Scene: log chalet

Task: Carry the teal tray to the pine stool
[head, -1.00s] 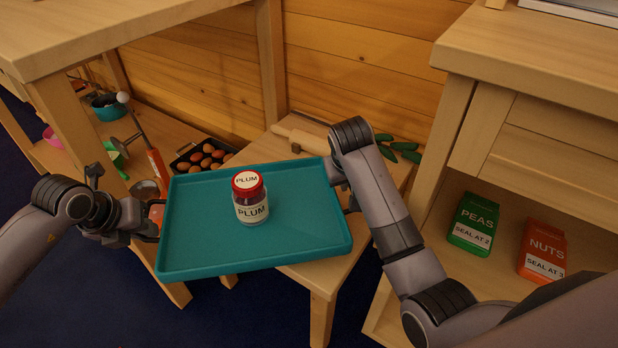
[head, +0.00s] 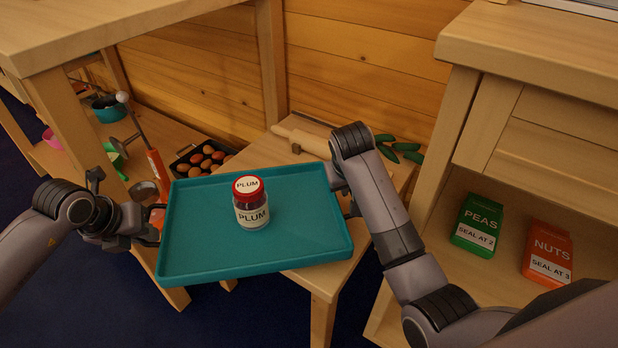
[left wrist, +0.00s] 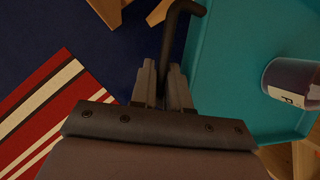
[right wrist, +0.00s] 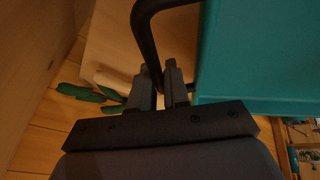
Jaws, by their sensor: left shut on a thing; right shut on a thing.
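The teal tray (head: 300,225) is held between my two grippers in the head view, over the near left part of the pine stool (head: 335,270). A jar with a red lid and a PLUM label (head: 251,202) stands upright on the tray. My left gripper (head: 152,228) is at the tray's left end; in the left wrist view its fingers (left wrist: 166,80) are shut on a dark bar handle (left wrist: 172,40). My right gripper (right wrist: 163,78) is shut on the other dark handle (right wrist: 146,35). I cannot tell the tray's height above the stool.
A dark tray of brown eggs (head: 203,157) is on a low shelf behind. PEAS (head: 477,225) and NUTS (head: 547,253) boxes stand in the right cabinet.

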